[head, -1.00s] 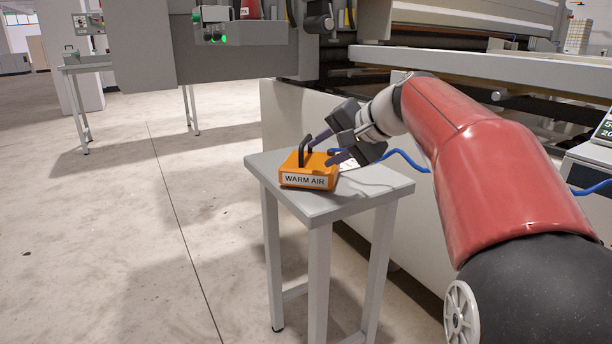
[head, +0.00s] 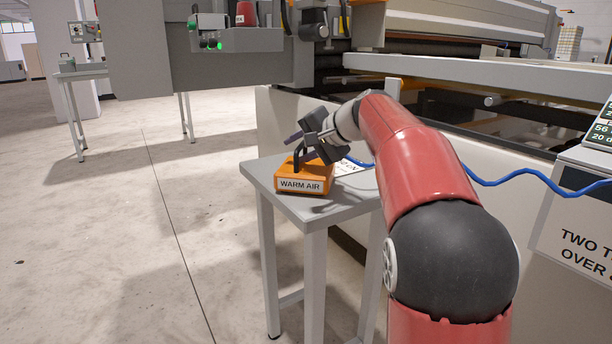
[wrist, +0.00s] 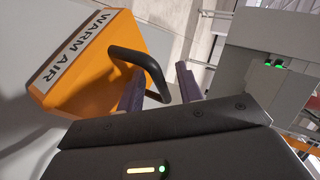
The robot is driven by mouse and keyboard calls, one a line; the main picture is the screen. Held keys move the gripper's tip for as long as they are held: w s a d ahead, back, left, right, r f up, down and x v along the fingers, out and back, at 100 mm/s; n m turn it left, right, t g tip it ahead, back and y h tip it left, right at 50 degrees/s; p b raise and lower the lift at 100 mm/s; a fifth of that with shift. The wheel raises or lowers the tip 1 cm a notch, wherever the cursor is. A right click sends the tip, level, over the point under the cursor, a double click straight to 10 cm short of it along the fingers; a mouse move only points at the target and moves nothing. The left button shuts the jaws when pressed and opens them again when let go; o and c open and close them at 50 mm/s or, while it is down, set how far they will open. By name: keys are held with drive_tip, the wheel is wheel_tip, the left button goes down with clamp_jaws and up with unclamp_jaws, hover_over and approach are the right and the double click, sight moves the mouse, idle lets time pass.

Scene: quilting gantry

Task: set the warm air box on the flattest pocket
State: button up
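The warm air box (head: 301,184) is an orange block with a white label and a black loop handle (head: 299,158). It sits upright on a small grey stand. My gripper (head: 311,147) is at the handle, tilted, with its dark purple fingers apart. In the wrist view the box (wrist: 92,60) is at upper left. There my open gripper (wrist: 158,88) has one finger within the handle's loop and the other outside it, so part of the handle lies between them. Contact cannot be told. I cannot make out any pockets in these views.
The grey stand (head: 345,196) is small, and a partly hidden white printed card (head: 349,168) lies on it. The long quilting machine (head: 290,115) stands close behind. A blue hose (head: 500,182) runs behind my arm. Open floor (head: 110,230) lies to the left.

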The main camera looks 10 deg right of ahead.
clamp_jaws()
idle(1.4)
